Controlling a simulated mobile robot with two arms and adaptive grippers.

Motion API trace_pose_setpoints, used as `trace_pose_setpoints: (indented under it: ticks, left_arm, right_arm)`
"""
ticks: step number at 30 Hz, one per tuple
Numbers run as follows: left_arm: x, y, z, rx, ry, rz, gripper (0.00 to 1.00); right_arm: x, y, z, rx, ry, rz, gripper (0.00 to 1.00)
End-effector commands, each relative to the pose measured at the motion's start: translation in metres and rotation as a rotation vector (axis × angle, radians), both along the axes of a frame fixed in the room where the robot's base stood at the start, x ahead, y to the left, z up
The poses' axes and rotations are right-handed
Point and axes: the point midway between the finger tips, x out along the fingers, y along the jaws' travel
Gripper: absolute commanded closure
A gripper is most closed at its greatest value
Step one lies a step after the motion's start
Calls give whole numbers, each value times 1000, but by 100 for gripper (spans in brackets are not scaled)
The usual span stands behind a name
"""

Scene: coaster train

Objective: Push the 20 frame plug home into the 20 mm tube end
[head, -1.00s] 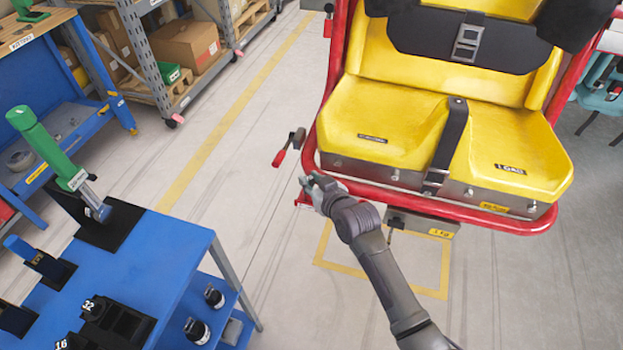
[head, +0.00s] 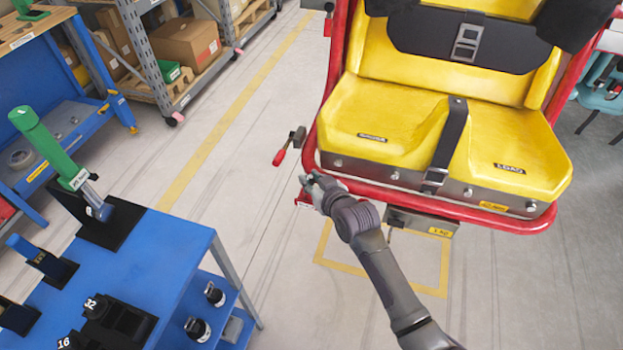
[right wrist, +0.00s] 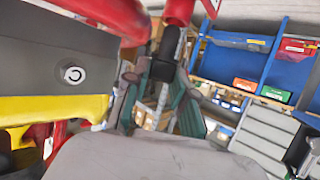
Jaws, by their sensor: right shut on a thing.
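My right gripper (head: 312,182) is at the lower left corner of the red seat frame (head: 330,170). In the right wrist view its two dark green fingers (right wrist: 160,98) are shut on a black plug (right wrist: 166,48). The plug's upper end is at the red tube end (right wrist: 180,10), roughly in line with it. I cannot tell how deep it sits or whether a gap is left. The plug is too small to make out in the head view. My left gripper is out of view.
The yellow seat (head: 380,120) and a red-handled lever (head: 290,146) are close to my right gripper. A blue table (head: 165,262) with black holders stands at the left. A shelf rack (head: 150,60) is behind. The floor between is clear.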

Motion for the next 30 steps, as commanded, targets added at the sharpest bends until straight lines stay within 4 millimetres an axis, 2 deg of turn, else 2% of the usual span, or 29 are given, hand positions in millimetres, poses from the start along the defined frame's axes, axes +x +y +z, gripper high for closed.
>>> trace_pose_setpoints:
  ticks: [30]
  left_arm:
    - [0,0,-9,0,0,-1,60]
  right_arm:
    - [0,0,-15,0,0,0,99]
